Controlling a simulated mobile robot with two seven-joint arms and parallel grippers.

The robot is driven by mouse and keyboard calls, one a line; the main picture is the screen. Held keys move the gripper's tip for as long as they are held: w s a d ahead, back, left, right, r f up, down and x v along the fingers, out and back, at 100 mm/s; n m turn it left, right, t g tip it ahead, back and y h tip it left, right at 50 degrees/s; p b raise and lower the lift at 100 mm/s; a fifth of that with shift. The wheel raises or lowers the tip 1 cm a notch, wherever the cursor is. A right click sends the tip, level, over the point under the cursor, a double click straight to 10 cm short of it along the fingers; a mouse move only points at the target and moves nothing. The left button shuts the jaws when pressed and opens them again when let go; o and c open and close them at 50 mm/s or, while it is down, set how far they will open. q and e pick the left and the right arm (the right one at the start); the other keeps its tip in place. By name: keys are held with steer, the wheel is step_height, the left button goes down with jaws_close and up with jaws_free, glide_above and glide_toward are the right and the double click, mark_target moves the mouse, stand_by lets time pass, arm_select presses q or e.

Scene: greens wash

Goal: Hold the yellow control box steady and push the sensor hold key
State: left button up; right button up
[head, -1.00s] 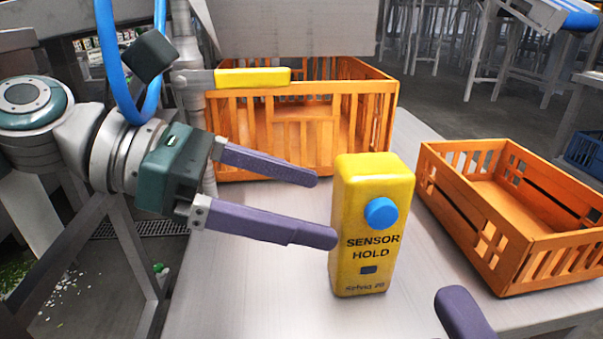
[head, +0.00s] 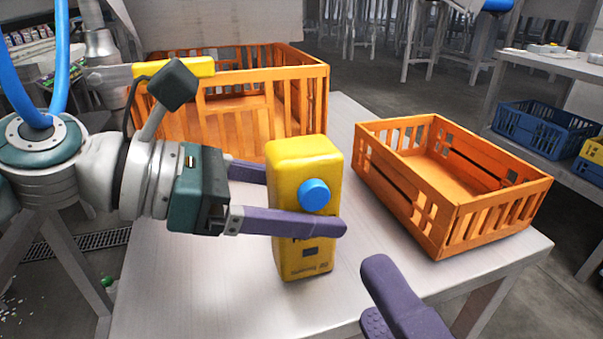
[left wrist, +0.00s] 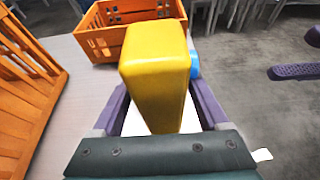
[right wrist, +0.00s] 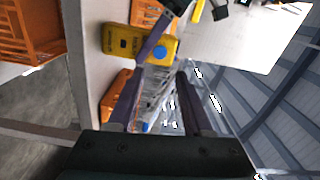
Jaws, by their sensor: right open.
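The yellow control box (head: 306,160) stands upright on the table, with the round blue key (head: 315,195) on its front. My left gripper (head: 318,207) is open around the box, one finger across the front below the key and the other behind, partly hidden. The front finger covers most of the lettering. The left wrist view shows the box (left wrist: 160,75) between the fingers, with narrow gaps beside it. The box also shows there (right wrist: 118,42), apart from the fingers.
A smaller orange crate (head: 500,210) stands at the right. The bare table (head: 200,290) is clear in front.

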arm_select(q)
jaws_close()
arm_select(e)
jaws_close()
stand_by(0.5)
stand_by(0.7)
stand_by(0.7)
